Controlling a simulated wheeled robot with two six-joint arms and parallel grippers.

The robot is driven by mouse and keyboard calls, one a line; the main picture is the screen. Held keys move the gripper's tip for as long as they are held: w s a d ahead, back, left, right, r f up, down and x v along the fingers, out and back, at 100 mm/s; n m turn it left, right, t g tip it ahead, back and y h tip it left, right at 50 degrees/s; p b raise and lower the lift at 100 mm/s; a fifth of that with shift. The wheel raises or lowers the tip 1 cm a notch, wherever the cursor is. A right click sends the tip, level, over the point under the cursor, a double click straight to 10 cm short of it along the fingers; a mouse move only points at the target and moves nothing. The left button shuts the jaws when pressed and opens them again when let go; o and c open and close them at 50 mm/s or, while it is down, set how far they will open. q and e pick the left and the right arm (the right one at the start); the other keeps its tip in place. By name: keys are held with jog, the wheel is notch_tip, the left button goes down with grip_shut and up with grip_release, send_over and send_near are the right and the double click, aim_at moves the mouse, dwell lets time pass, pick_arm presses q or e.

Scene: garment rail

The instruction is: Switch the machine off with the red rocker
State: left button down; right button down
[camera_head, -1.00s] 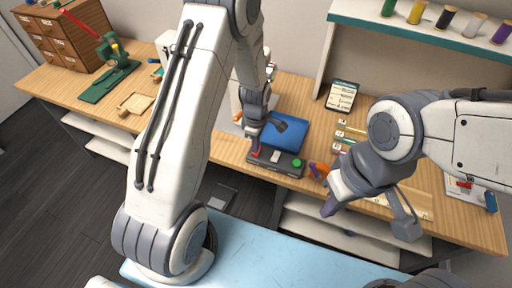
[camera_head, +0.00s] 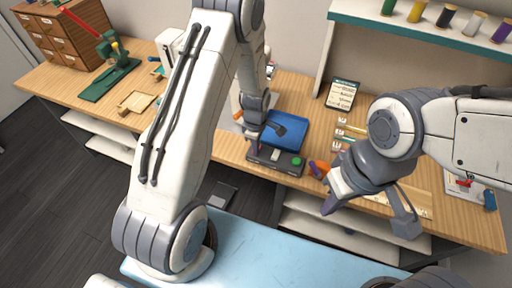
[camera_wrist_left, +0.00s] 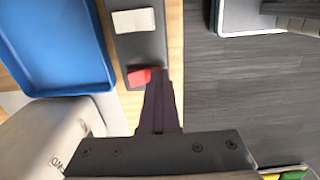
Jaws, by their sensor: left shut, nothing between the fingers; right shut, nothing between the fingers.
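The red rocker (camera_wrist_left: 139,78) shows in the left wrist view at the near end of a dark grey control panel (camera_wrist_left: 139,47). A white switch (camera_wrist_left: 133,21) sits farther along it. In the head view the panel (camera_head: 262,166) lies at the bench's front edge with a green button (camera_head: 297,161) at its right end, and the rocker is hidden behind my left gripper. My left gripper (camera_head: 252,147) is shut and empty, its fingertips (camera_wrist_left: 158,78) right beside the rocker; I cannot tell if they touch. My right gripper (camera_head: 329,206) is shut and empty, in front of the bench.
A blue tray (camera_head: 292,142) lies just behind the panel. An orange-and-purple object (camera_head: 319,168) lies to its right. A card stand (camera_head: 342,94) and a shelf with thread spools (camera_head: 418,12) stand behind. A green press (camera_head: 113,77) stands far left.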

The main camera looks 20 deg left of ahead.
pick_arm(q)
jog(key=shift+w+r, duration=0.3)
jog(key=shift+w, duration=0.45)
jog(key=shift+r+p, duration=0.3)
jog(key=shift+p, duration=0.15)
notch_tip(320, 180, up, 4)
jog(key=p, duration=0.3)
jog(key=shift+r, duration=0.1)
notch_tip(320, 180, up, 9)
jog(key=b, duration=0.2)
jog(key=shift+r, duration=0.15)
jog(key=shift+d, duration=0.1)
